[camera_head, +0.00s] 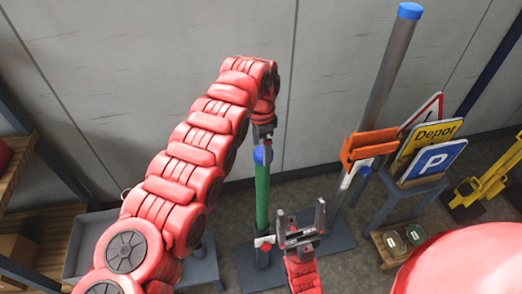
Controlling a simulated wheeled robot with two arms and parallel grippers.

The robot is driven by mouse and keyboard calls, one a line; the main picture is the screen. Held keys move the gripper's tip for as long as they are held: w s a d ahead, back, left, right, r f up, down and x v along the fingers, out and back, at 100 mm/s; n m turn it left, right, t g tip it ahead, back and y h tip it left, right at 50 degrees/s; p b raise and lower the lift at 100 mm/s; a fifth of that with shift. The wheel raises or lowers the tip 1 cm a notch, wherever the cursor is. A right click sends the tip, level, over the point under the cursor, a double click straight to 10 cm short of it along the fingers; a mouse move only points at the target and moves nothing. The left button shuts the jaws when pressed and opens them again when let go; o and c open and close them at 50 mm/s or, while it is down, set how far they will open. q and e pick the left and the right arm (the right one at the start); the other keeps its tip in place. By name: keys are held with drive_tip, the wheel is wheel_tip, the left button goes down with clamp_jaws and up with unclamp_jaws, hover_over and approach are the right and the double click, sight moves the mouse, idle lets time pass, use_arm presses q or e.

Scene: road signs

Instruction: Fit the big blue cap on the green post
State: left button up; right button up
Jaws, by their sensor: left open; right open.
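The green post (262,198) stands upright on a dark base plate, near the middle of the view. A big blue cap (262,155) sits at its top end; whether it is fully down I cannot tell. My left gripper (263,136) is open, pointing down just above the cap; its fingers are small and partly hidden by my arm. My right gripper (303,226) is open and empty, its fingers pointing up, to the right of the green post's lower part.
A tall grey post (390,70) with a blue top and an orange clamp (368,146) stands to the right. A stand holds a yellow Depot sign (430,136) and a blue P sign (436,160). A grey bin (82,240) and wooden shelves (45,226) are at left.

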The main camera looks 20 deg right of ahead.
use_arm(q)
wheel_tip(320, 180, up, 5)
drive_tip(key=shift+d+r+b, duration=0.15)
drive_tip(key=shift+b, duration=0.2)
wheel_tip(320, 180, up, 11)
drive_tip(key=p, duration=1.1)
